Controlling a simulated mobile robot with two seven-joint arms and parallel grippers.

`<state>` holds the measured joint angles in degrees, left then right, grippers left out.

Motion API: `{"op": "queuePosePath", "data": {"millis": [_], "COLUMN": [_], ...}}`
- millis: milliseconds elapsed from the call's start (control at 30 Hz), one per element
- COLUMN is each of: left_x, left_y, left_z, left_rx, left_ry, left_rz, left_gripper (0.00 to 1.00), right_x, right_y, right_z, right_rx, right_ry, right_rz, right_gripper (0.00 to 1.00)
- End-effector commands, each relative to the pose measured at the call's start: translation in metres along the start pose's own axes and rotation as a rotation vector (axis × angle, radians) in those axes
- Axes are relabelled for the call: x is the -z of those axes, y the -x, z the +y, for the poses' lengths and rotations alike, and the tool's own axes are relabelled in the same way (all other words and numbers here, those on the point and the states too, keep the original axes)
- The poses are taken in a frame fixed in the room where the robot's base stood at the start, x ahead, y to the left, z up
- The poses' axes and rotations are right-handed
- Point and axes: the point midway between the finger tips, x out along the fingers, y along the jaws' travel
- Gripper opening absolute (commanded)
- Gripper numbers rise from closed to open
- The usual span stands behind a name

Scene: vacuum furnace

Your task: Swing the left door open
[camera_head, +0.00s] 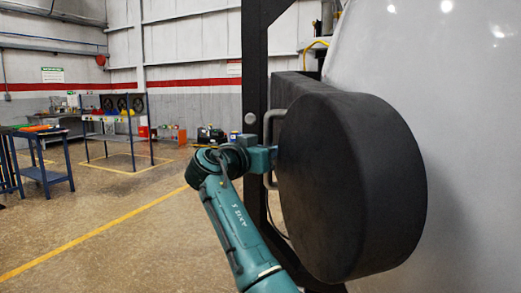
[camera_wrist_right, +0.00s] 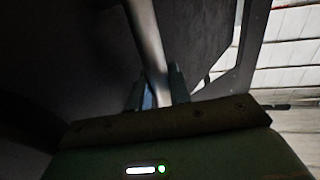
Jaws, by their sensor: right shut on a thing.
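The left door appears as a thick dark grey round block (camera_head: 350,185) in the middle right of the head view, beside a large white curved shell (camera_head: 465,130). A metal bar handle (camera_head: 268,125) stands at the block's left edge; it also shows in the right wrist view (camera_wrist_right: 145,35). My right gripper (camera_head: 272,158) is at this handle. In the wrist view its two fingers (camera_wrist_right: 156,90) are closed around the bar. The door's hinge is not visible. My left gripper is not in view.
A dark upright post (camera_head: 255,70) stands just behind the handle. The floor to the left is open, with a yellow line (camera_head: 90,238). A blue cart (camera_head: 45,172) and a blue-framed rack (camera_head: 118,125) stand farther off at the left.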

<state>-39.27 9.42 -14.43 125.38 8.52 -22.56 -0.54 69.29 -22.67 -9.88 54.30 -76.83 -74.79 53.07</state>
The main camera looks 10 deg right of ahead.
Motion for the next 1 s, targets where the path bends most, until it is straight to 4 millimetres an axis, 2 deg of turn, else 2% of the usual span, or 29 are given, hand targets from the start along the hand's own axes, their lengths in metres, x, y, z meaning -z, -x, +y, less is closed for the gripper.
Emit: {"op": "queuePosePath", "data": {"millis": [167,200,433,767,867,1000], "left_x": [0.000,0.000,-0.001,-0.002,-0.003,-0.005], "left_y": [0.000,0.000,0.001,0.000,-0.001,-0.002], "left_z": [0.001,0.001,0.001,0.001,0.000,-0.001], "left_rx": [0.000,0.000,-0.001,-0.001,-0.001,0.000], "left_ry": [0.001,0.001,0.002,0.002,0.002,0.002], "left_rz": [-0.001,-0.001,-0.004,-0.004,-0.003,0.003], "left_gripper": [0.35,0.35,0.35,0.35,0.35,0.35], "right_x": [0.001,0.002,0.002,0.002,0.002,0.001], "right_y": [0.001,0.002,0.003,0.005,0.013,0.038], "right_z": [-0.005,-0.006,-0.007,-0.006,-0.005,-0.005], "right_rx": [0.021,0.024,0.028,0.022,0.022,0.024], "right_ry": [-0.002,-0.003,-0.002,-0.003,-0.004,-0.003], "right_rz": [0.003,0.004,0.004,0.004,0.006,0.008], "right_gripper": [0.00,0.21,0.39,0.39,0.39,0.39]}}
